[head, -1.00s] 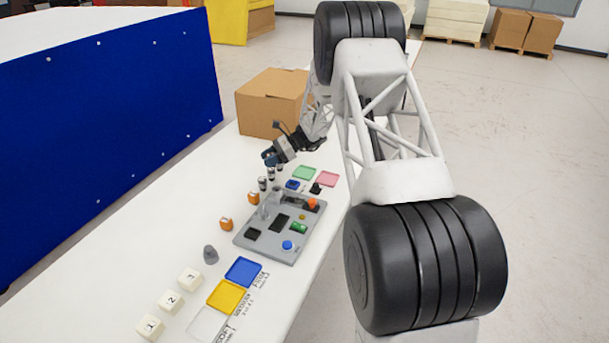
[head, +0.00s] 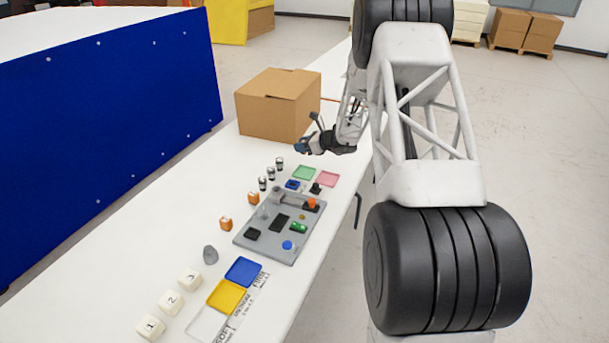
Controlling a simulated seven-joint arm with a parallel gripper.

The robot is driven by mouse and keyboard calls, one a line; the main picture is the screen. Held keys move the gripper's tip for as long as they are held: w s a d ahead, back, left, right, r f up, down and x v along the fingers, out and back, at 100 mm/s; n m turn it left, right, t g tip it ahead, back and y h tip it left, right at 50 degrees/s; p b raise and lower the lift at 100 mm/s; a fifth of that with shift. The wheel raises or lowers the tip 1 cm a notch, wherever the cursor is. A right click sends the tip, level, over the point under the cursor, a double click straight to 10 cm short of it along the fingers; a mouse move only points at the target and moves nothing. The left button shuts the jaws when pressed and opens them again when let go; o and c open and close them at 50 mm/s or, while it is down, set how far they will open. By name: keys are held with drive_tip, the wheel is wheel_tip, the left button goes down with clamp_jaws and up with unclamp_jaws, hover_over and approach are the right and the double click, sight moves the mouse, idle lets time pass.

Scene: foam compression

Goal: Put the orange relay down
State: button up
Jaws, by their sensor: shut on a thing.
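Two small orange relay-like blocks stand on the white table left of the grey board: one nearer me (head: 226,223), one farther back (head: 253,198). I cannot tell which relay the task names. Another orange part (head: 312,204) sits on the far right of the grey board (head: 262,246). My gripper (head: 300,147) is in the air beyond the board, near the cardboard box and above the green tray's far side. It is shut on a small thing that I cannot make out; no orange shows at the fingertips.
Green (head: 304,173) and pink (head: 327,179) trays lie beyond the board. Several small black-and-white cylinders (head: 271,173) stand to their left. Blue (head: 243,271) and yellow (head: 226,296) trays, a grey knob (head: 210,255) and numbered blocks (head: 171,301) are nearer. A cardboard box (head: 275,108) stands behind.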

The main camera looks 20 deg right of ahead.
hover_over(302, 173)
drive_tip(key=shift+f, duration=3.1)
drive_tip(key=shift+f, duration=0.1)
drive_tip(key=shift+f, duration=1.8)
drive_tip(key=shift+f, duration=0.1)
drive_tip(key=o, duration=0.7)
